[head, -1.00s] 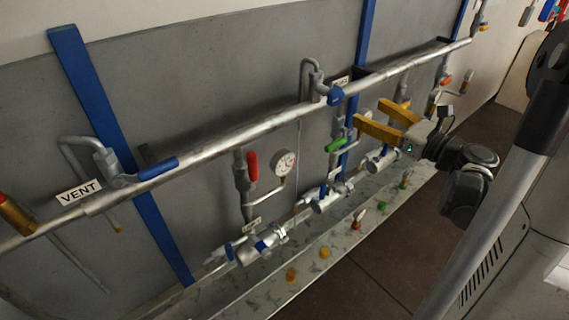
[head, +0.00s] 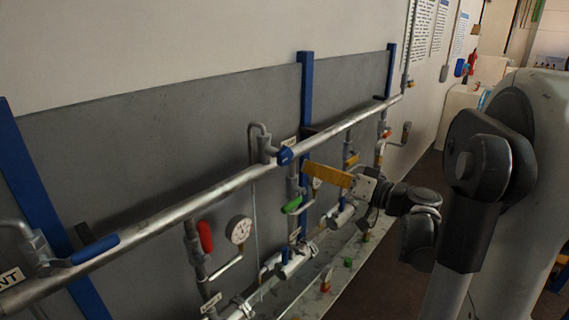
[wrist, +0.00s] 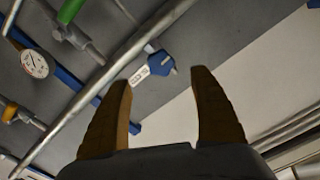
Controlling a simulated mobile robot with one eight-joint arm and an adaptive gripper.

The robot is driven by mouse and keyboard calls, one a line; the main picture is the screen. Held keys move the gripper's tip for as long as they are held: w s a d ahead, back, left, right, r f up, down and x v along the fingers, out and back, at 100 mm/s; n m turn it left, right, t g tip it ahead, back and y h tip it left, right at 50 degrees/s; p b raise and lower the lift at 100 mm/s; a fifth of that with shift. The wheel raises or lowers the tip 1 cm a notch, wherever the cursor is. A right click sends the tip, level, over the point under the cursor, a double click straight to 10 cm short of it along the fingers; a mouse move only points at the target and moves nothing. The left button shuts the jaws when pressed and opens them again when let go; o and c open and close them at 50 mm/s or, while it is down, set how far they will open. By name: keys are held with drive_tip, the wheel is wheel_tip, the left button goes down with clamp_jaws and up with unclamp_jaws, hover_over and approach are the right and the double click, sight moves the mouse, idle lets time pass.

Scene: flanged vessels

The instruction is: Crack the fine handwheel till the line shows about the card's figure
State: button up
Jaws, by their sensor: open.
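A blue knob (head: 285,156) sits on a grey valve at the pipe rail; a blue knob with a white label beside it also shows in the wrist view (wrist: 160,63). I cannot tell whether it is the fine handwheel. A round white dial gauge (head: 239,230) stands lower left; its reading is too small to tell. A dial also shows in the wrist view (wrist: 35,64). My gripper (head: 308,172), with yellow fingers, is open and empty, to the right of the blue knob in the head view. In the wrist view the knob appears between and beyond the fingertips (wrist: 163,82). No figure card is readable.
The long pipe rail (head: 215,193) crosses in front of the grey panel (head: 150,140), which has blue posts (head: 306,90). A red lever (head: 205,236) and a green lever (head: 292,204) stick out below the rail. Printed sheets (head: 421,25) hang on the wall. Dark floor lies right.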

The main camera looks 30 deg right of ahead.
sight(288, 159)
drive_tip(key=w+a+n, duration=0.1)
drive_tip(key=w+n, duration=0.1)
drive_tip(key=w, duration=0.1)
drive_tip(key=w+a+n, duration=0.1)
drive_tip(key=w+n, duration=0.1)
drive_tip(key=w, duration=0.2)
drive_tip(key=w+a+n, duration=0.1)
drive_tip(key=w+n, duration=0.1)
drive_tip(key=w, duration=0.1)
drive_tip(key=shift+w+a+n, duration=0.2)
drive_tip(key=shift+a+n, duration=0.2)
drive_tip(key=c, duration=1.2)
